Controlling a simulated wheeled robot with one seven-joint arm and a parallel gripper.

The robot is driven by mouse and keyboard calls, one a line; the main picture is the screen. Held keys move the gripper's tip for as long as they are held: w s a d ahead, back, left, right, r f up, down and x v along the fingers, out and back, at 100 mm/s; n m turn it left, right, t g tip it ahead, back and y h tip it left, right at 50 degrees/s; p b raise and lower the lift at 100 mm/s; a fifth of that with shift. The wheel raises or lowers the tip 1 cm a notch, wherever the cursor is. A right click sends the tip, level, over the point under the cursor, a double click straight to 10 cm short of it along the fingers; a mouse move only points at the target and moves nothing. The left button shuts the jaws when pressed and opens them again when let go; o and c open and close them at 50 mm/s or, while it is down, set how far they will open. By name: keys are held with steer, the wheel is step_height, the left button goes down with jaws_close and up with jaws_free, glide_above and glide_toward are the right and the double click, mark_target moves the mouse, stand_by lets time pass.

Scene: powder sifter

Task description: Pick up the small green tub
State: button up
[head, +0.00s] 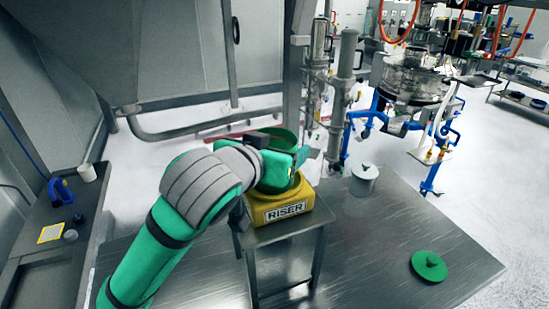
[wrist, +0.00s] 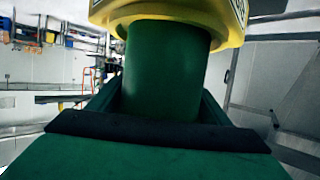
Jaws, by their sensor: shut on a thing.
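The small green tub (head: 284,140) stands upright on the yellow riser (head: 285,208), which is marked RISER. My gripper (head: 296,160) reaches in from the left and is shut on the tub, with its fingers at the tub's sides. In the wrist view the tub (wrist: 165,70) sits between the two fingers (wrist: 162,100), and the yellow riser (wrist: 225,18) shows at the top edge against the tub's end. I see no clear gap between tub and riser. My arm and gripper hide part of the tub in the head view.
The riser sits on a small metal stand (head: 262,236). A round green lid (head: 428,266) lies on the wide metal table (head: 375,245) at right, and a lidded metal pot (head: 363,183) stands at its back. A side bench (head: 45,255) holds small items at left.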

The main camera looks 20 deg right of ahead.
mark_target(283, 131)
steer(key=shift+r, duration=0.6)
steer(key=r, duration=0.2)
steer(key=shift+s+r, duration=0.2)
steer(key=shift+r, duration=0.1)
steer(key=s+a+r, duration=0.3)
steer(key=s+r, duration=0.6)
steer(key=s, duration=0.4)
steer(key=shift+s, duration=0.15)
steer(key=shift+a+r, duration=0.1)
steer(key=shift+r, duration=0.05)
step_height(283, 131, up, 5)
steer(key=shift+f, duration=0.1)
